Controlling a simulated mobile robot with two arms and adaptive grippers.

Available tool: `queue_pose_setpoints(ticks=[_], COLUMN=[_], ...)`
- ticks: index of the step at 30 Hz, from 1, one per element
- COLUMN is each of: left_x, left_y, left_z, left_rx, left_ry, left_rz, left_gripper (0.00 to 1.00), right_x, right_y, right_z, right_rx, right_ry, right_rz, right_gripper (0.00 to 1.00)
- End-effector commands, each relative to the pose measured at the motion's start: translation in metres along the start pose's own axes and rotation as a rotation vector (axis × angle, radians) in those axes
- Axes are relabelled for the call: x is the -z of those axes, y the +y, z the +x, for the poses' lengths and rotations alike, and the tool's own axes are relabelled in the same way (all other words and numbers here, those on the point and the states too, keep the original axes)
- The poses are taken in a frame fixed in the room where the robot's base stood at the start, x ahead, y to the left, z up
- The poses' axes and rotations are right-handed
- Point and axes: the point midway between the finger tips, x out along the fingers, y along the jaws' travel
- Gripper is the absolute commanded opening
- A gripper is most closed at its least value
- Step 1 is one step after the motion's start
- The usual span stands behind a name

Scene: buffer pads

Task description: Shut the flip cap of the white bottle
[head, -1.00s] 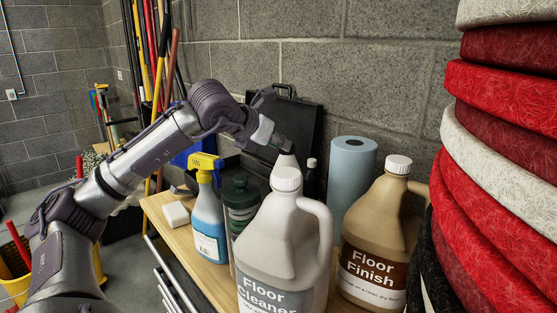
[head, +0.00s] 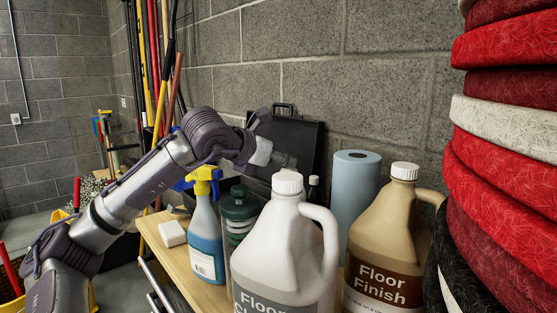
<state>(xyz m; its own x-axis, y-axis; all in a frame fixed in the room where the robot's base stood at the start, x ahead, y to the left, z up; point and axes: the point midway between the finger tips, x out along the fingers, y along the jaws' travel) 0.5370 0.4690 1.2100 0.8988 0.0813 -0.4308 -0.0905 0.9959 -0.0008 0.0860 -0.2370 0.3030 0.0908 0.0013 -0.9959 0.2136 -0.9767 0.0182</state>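My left gripper (head: 284,161) is at the end of the arm from the left, just behind and above the white cap of the Floor Cleaner jug (head: 276,240). Its fingers are small, dark and partly hidden, so I cannot tell whether they are open or shut. The jug is whitish grey with a ribbed cap that looks seated. No white bottle with a flip cap shows clearly; the space behind the jug, below my gripper, is hidden. My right gripper is not in view.
On the wooden bench top (head: 183,262) stand a blue spray bottle (head: 206,235), a green-capped bottle (head: 239,208), a dark bottle (head: 313,190), a blue paper roll (head: 354,195) and a tan Floor Finish jug (head: 388,235). A black case (head: 300,135) stands behind. Stacked pads (head: 505,130) crowd the right.

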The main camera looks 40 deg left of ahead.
Motion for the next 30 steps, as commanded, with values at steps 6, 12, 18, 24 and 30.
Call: queue_pose_setpoints(ticks=[6, 12, 18, 24, 30], left_x=[-0.002, -0.001, -0.002, -0.002, -0.001], left_y=[0.001, 0.003, 0.003, 0.002, 0.001], left_z=[-0.002, -0.02, -0.051, -0.086, -0.112], left_rx=[-0.001, -0.007, -0.008, -0.006, -0.002], left_ry=[-0.004, -0.004, -0.004, -0.006, -0.004], left_rz=[0.0, 0.002, 0.006, 0.003, -0.001], left_gripper=[0.42, 0.42, 0.42, 0.42, 0.42], right_x=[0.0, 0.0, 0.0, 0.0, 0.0], right_y=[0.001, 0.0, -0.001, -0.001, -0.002], right_z=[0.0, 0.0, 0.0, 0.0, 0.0], right_rx=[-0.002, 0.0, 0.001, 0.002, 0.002], right_ry=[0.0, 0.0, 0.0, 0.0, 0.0], right_rz=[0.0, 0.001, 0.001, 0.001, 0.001], right_gripper=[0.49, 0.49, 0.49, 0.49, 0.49])
